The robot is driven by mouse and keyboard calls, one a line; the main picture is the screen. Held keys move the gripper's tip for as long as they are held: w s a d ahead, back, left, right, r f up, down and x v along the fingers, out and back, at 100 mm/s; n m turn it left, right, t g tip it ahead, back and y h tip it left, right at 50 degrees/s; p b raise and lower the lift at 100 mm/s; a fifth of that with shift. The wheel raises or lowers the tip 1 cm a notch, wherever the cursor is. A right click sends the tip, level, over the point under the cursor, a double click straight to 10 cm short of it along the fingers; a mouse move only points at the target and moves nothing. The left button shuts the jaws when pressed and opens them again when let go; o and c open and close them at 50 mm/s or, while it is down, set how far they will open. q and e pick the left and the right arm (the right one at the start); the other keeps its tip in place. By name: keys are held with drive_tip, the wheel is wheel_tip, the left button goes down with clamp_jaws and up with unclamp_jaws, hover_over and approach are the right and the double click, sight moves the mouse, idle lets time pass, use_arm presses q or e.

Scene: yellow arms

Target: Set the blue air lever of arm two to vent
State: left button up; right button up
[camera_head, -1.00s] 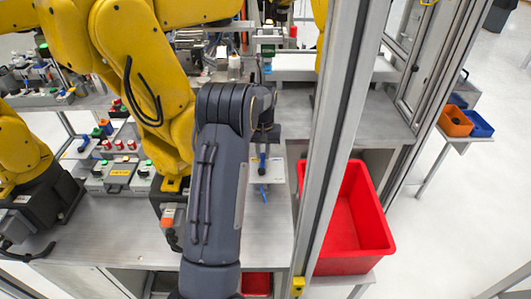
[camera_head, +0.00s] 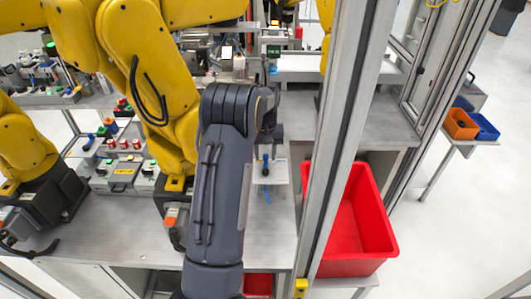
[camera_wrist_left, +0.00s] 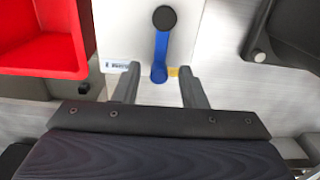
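The blue air lever (camera_wrist_left: 161,56) shows in the left wrist view on a pale panel, its dark round pivot (camera_wrist_left: 164,18) at the top and its handle pointing down the picture. My left gripper (camera_wrist_left: 159,88) is open, with one finger to each side of the lever's free end and a gap on both sides. In the head view a small blue lever (camera_head: 265,163) shows on a white plate just below my left wrist, where my dark forearm hides much of the surroundings. The fingers are hard to make out there. My right gripper is not in view.
A yellow arm (camera_head: 150,75) stands close to the left of my forearm. An aluminium post (camera_head: 345,140) and a red bin (camera_head: 352,225) are to the right. A grey control box with buttons (camera_head: 122,172) is at the left on the metal bench.

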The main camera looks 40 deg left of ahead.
sight(265, 155)
use_arm(q)
wheel_tip(265, 155, up, 8)
drive_tip(key=shift+f+b, duration=0.1)
drive_tip(key=shift+b, duration=0.45)
idle(0.5)
